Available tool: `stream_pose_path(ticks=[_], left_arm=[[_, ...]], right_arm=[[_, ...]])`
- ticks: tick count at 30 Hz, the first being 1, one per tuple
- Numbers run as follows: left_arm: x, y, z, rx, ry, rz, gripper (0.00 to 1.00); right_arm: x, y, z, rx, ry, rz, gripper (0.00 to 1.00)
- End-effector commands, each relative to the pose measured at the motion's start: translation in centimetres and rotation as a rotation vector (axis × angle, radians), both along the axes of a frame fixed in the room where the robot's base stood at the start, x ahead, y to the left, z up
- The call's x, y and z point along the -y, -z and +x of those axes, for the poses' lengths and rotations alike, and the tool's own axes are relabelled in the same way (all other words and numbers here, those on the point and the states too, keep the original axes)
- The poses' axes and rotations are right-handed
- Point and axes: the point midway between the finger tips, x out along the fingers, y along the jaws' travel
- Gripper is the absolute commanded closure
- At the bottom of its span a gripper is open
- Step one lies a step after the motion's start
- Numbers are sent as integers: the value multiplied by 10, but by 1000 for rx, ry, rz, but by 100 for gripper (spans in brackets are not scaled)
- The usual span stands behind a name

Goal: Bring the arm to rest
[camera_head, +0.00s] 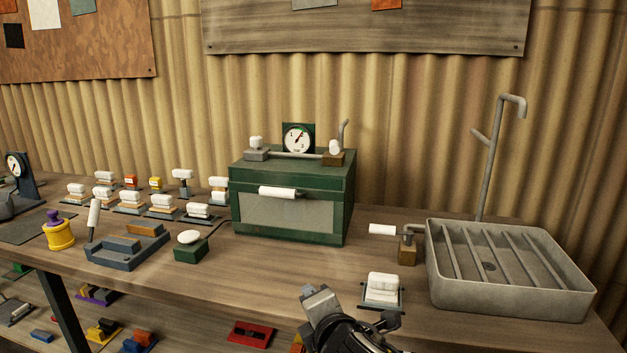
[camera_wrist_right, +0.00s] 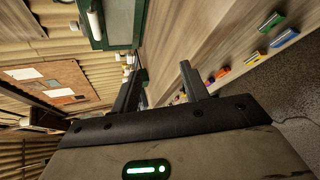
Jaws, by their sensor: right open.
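My right gripper (camera_head: 354,309) is at the bottom middle of the head view, over the front part of the bench. It is in front of the green box and left of the small white-topped block. In the right wrist view its two fingers (camera_wrist_right: 161,86) stand apart with nothing between them. The green box (camera_head: 290,197), with a pale front panel and a white handle, stands apart from the gripper on the bench. A round gauge (camera_head: 298,139) is at its top. My left gripper is not in view.
A grey slatted basin (camera_head: 510,268) with a bent pipe (camera_head: 490,160) stands at the right. A white-topped block (camera_head: 383,289) sits close to my right gripper. Several white-topped pieces, a yellow pot (camera_head: 60,236) and a grey tray (camera_head: 125,251) fill the left. Coloured parts lie below the bench.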

Motion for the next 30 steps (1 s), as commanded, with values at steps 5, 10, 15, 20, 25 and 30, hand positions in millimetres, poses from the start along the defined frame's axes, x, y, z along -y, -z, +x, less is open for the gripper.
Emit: stream_pose_path(ticks=[5, 10, 15, 20, 25, 30], left_arm=[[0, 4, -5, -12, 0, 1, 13], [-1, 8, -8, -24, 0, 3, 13], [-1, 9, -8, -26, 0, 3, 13], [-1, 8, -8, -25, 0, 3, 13], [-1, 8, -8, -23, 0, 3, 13], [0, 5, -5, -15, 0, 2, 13]], right_arm=[[14, 83, -62, -291, 162, 530, 55], [51, 144, -126, -501, 424, 985, 55], [100, 187, -191, -604, 712, 1335, 55], [133, 205, -234, -624, 889, 1514, 55], [144, 209, -247, -622, 947, 1574, 55], [144, 210, -247, -623, 948, 1574, 55]])
